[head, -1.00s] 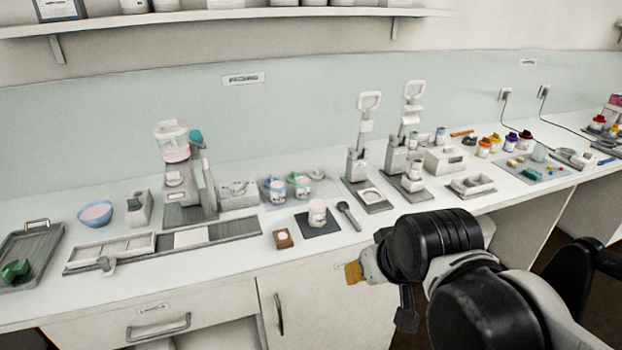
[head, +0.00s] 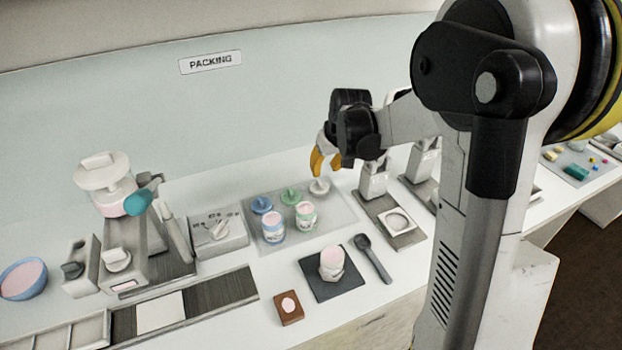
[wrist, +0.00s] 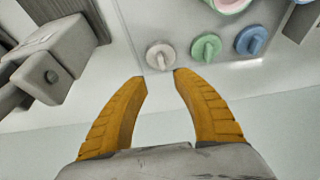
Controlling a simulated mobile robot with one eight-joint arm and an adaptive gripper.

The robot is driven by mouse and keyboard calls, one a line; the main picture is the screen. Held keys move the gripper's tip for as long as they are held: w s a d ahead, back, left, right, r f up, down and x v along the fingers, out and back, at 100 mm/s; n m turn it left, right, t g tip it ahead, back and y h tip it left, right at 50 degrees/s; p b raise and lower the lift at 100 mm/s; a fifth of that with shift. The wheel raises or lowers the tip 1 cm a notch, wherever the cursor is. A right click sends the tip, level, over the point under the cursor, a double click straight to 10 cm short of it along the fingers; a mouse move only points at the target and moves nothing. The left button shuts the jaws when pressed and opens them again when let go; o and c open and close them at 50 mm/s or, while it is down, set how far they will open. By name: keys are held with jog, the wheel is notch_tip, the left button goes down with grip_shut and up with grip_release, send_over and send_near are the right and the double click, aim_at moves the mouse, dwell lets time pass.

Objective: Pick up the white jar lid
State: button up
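The white jar lid (head: 319,187) has a raised grip on top. It lies on the grey tray at the right end of a row with a green lid (head: 291,196) and a blue lid (head: 261,205). In the wrist view the white lid (wrist: 160,55) is just beyond my fingertips, roughly centred between them, with the green lid (wrist: 206,47) and blue lid (wrist: 250,40) to its right. My gripper (head: 325,163) is above and close to the white lid. Its yellow fingers (wrist: 160,77) are apart with nothing between them.
Two jars, blue-labelled (head: 273,227) and green-labelled (head: 305,215), stand on the tray (head: 338,215) in front of the lids. Grey press stands (head: 374,180) are close to the right. A pink-filled jar (head: 332,262) sits on a dark mat beside a black scoop (head: 372,257).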

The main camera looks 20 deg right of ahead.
aim_at(320, 182)
jog(key=b+x, duration=0.1)
jog(key=x, duration=0.2)
jog(key=b+x, duration=0.2)
jog(key=x, duration=0.2)
jog(key=shift+s+a+f, duration=0.1)
jog(key=shift+a+f, duration=0.1)
jog(key=shift+f, duration=0.45)
grip_shut()
